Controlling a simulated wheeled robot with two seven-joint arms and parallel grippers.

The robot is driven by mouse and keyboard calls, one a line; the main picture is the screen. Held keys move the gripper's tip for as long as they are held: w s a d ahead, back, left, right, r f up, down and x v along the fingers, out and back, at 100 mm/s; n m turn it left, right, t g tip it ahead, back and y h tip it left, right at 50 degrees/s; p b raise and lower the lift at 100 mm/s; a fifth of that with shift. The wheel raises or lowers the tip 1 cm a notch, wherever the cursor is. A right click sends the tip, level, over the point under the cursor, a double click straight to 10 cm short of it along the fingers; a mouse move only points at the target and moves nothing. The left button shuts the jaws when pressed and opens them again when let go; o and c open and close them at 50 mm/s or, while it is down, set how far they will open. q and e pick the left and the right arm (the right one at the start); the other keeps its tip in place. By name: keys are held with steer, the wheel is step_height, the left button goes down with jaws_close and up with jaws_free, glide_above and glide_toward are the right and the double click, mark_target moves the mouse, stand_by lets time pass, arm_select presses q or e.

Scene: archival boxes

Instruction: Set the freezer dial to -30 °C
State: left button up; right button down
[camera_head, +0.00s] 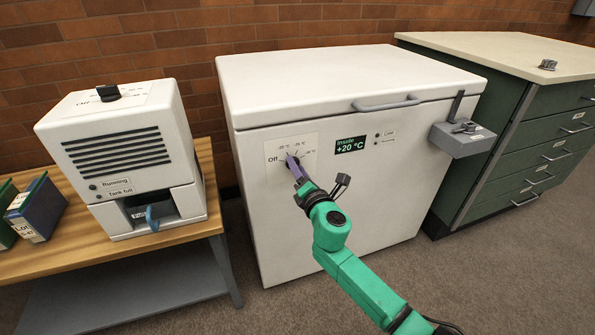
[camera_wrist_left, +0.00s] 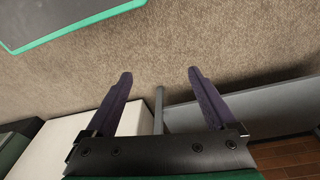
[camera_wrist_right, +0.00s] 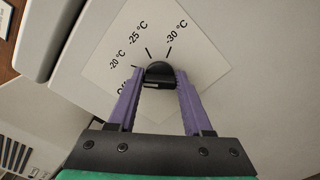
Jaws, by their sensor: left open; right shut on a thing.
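The freezer (camera_head: 330,160) is a white chest with its lid closed. Its dial (camera_wrist_right: 160,70) is a small dark knob on a white plate (camera_head: 309,142) marked Off, -20 °C, -25 °C and -30 °C. My right gripper (camera_head: 292,163) is shut on the dial, with one purple finger on each side in the right wrist view (camera_wrist_right: 159,78). The fingers hide the dial in the head view, and I cannot tell which mark it points to. The display (camera_head: 351,144) reads Inside +20 °C. My left gripper (camera_wrist_left: 159,76) is open and empty, away from the freezer dial.
A white machine (camera_head: 130,155) with a vent stands on a wooden bench (camera_head: 70,250) at left, beside dark boxes (camera_head: 36,210). A green drawer cabinet (camera_head: 540,140) stands at right. The floor in front is clear.

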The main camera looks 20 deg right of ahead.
arm_select(q)
step_height(320, 180, down, 7)
steer(key=a+p, duration=0.1)
steer(key=p, duration=0.2)
steer(key=shift+s+r, duration=0.15)
steer(key=shift+s, duration=0.25)
arm_select(e)
steer(key=shift+a+f+m, duration=0.1)
steer(key=shift+f+m, duration=0.05)
steer(key=shift+m, duration=3.4)
steer(key=shift+d+f+m, duration=0.1)
steer(key=shift+f+m, duration=0.1)
steer(key=shift+m, duration=3.3)
steer(key=shift+a+f+m, duration=0.1)
steer(key=shift+f+m, duration=0.05)
steer(key=shift+m, duration=3.4)
steer(key=shift+c, duration=1.6)
jaws_free()
steer(key=shift+r, duration=0.1)
